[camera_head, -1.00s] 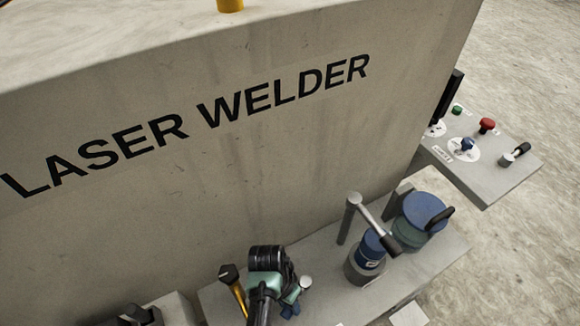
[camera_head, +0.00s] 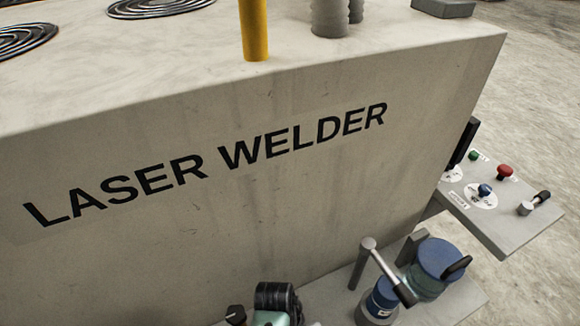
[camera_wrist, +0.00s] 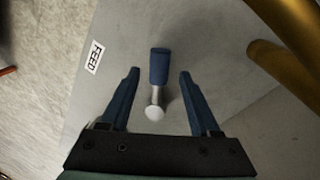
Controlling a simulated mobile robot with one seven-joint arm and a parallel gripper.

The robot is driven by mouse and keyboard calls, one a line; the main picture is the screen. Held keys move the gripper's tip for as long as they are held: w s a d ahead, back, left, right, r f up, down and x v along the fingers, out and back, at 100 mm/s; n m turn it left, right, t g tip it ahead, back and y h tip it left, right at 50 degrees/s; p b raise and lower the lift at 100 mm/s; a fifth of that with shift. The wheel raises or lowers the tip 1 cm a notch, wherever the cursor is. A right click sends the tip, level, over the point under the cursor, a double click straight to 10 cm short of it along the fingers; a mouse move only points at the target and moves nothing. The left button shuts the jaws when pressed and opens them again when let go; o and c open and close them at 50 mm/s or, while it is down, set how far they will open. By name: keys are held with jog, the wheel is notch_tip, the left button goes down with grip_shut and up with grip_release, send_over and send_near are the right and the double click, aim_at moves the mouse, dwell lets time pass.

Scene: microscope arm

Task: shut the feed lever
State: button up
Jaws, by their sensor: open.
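The feed lever (camera_wrist: 159,66) shows in the wrist view as a blue cylindrical grip on a short silver shaft with a pale rounded end. A white FEED label (camera_wrist: 95,57) is on the grey surface to its left. My gripper (camera_wrist: 159,74) is open, with one blue finger on each side of the lever and visible gaps to both. The fingers do not appear to touch it. In the head view my wrist is at the bottom edge, and the fingers and the feed lever cannot be made out there.
The large LASER WELDER housing (camera_head: 200,240) fills the head view. A blue cylinder with a metal crank (camera_head: 386,268) and a blue-topped round unit (camera_head: 440,258) stand to the right of my wrist. A control panel (camera_head: 500,222) juts out farther right. A yellow bar (camera_wrist: 285,72) lies right in the wrist view.

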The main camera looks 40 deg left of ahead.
notch_tip(320, 180, up, 11)
jog(key=a, duration=0.2)
jog(key=shift+s, duration=0.2)
jog(key=shift+w+a, duration=0.1)
